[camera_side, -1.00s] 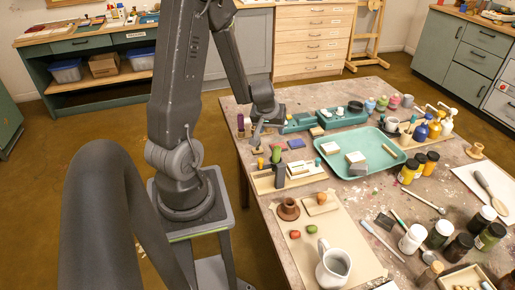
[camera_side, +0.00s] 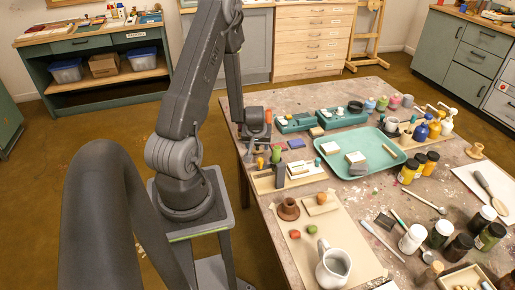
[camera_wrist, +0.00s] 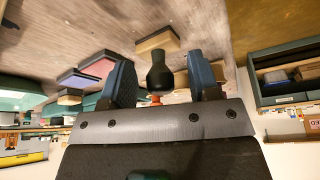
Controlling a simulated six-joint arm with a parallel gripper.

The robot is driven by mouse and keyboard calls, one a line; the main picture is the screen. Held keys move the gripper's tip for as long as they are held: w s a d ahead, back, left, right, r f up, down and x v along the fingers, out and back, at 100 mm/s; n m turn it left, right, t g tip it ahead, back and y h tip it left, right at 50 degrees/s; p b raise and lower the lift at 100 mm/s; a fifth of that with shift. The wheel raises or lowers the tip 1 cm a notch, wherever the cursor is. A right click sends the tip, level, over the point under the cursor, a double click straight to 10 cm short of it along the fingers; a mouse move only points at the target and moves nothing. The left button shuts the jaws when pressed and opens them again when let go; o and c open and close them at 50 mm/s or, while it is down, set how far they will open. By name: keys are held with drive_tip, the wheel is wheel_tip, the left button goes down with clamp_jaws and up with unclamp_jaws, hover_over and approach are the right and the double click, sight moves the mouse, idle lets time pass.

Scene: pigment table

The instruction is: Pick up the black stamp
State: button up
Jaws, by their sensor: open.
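In the side view my gripper (camera_side: 256,139) is low over the table's far left part. The stamp cannot be made out clearly there, as the gripper and wrist cover that spot.
Ink pads (camera_wrist: 90,72) and a dark-topped block (camera_wrist: 158,40) lie near the stamp. In the side view a wooden holder (camera_side: 262,184) stands in front of the gripper. A teal tray (camera_side: 336,144) and green boxes (camera_side: 293,126) are to the right.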

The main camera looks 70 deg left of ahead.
drive_tip(key=shift+f, duration=0.1)
drive_tip(key=c, duration=1)
drive_tip(key=shift+r, duration=5)
